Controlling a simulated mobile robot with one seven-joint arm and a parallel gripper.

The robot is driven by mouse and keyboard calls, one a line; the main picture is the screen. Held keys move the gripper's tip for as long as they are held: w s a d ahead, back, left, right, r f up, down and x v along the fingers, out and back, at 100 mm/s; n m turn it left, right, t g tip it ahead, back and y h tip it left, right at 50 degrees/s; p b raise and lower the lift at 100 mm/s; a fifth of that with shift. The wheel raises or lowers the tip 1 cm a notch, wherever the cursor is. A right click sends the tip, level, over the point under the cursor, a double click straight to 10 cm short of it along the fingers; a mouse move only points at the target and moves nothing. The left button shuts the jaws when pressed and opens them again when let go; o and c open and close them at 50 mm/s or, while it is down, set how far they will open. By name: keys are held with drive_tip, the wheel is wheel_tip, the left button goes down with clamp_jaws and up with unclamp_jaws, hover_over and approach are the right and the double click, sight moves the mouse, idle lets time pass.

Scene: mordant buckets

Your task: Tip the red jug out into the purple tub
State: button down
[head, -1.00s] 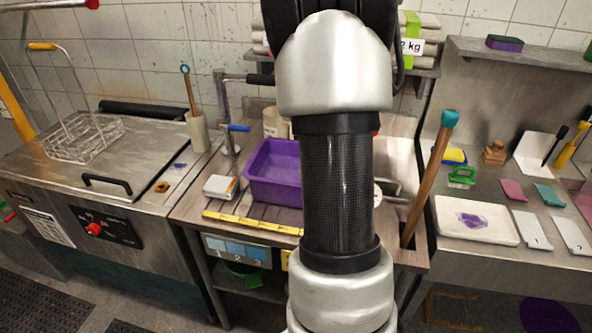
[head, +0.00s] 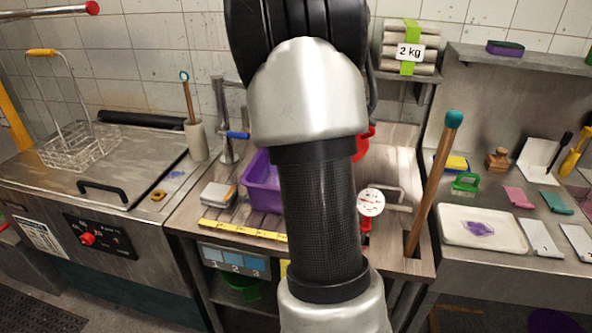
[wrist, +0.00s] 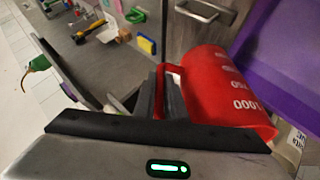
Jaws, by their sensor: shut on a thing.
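The red jug (wrist: 225,88) fills the right half of the wrist view, its white graduations showing and its 1,000 mark toward the lower right. My gripper (wrist: 168,92) is shut on the jug's handle. The purple tub (wrist: 285,55) shows at upper right in the wrist view, close beyond the jug. Only a red edge of the jug (head: 363,143) shows right of my arm there. The gripper is hidden there. The jug's contents and exact tilt cannot be told.
A wooden stick with a teal end (head: 434,185) leans up right of my arm. A round dial (head: 371,202) stands near the bench front. A tap (head: 228,120) rises behind the tub's left. A yellow strip (head: 240,230) runs along the front edge.

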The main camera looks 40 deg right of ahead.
drive_tip(key=shift+w+a+h+b, duration=0.2)
drive_tip(key=shift+h+b, duration=0.2)
drive_tip(key=shift+w+a+f+n+g+h+b, duration=0.25)
drive_tip(key=shift+a+f+g+h+b, duration=0.15)
drive_tip(key=shift+h+b, duration=0.3)
drive_tip(key=shift+w+a+f+n+g+h+b, duration=0.15)
drive_tip(key=shift+w+a+f+g+h+b, duration=0.2)
drive_tip(key=shift+h+b, duration=0.35)
idle(0.8)
drive_tip(key=shift+w+a+g+h, duration=0.15)
drive_tip(key=shift+w+a+h, duration=0.15)
drive_tip(key=shift+a+h, duration=0.2)
drive_tip(key=shift+w+a+g+h, duration=0.1)
drive_tip(key=shift+w+a+h, duration=0.15)
drive_tip(key=shift+a+h, duration=0.25)
idle(4.4)
